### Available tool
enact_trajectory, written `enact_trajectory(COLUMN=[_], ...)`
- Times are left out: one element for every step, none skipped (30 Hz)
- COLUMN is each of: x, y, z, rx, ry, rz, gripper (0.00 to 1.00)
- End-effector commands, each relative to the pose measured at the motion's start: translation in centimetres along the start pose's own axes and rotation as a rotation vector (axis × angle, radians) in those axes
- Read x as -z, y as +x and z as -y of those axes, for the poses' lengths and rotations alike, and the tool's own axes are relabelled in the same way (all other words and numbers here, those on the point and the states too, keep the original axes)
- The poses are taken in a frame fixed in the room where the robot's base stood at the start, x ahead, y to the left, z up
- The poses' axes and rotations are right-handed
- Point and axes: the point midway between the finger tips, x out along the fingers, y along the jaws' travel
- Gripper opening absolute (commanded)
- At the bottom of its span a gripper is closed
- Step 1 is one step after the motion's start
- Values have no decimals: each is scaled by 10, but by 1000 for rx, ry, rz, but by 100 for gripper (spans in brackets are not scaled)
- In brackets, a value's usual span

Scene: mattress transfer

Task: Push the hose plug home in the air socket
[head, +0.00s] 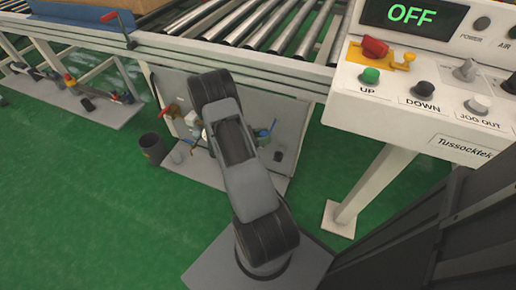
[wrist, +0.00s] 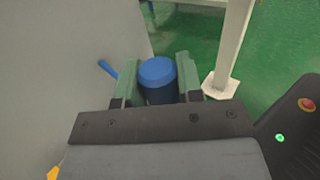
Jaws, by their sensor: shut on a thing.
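My gripper (wrist: 157,82) has its two green fingers closed on either side of a dark blue cylinder with a brighter blue end, which looks like the hose plug (wrist: 158,74). In the wrist view the plug sits beside a grey panel. The air socket cannot be made out, and whether the plug touches it is hidden. In the head view my arm reaches down over the panel below the roller conveyor and covers my gripper and the plug.
A blue lever (wrist: 108,69) sticks out by the panel, left of my gripper. A white post with a foot plate (wrist: 221,86) stands to the right. The roller conveyor (head: 255,25) is above, the control console (head: 420,105) at right. A dark bin (head: 152,148) stands on the green floor.

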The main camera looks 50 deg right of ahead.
Motion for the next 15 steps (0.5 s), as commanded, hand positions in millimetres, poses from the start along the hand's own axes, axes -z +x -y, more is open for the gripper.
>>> enact_trajectory(x=[4, 2, 0, -2, -4, -6, -8, -10, -12, -14, -16, -17, -18, -19, -19], y=[9, 14, 19, 22, 25, 28, 29, 30, 31, 30, 29, 28, 27, 25, 24], z=[-11, -18, -28, -34, -41, -50, -55, -61, -68, -73, -78, -83, -87, -90, -93], rx=[-37, -63, -104, -132, -162, -201, -229, -258, -292, -319, -345, -375, -396, -415, -436], ry=[6, 5, 5, 4, 4, 3, 3, 3, 2, 1, 1, 0, 0, 0, -1], rz=[-1, -1, -1, -1, 0, 0, 0, 0, -1, 0, 0, -1, 0, 0, -1], gripper=[8, 8, 8, 8, 8, 8, 8, 8, 8, 8, 8, 8, 8, 8, 8])
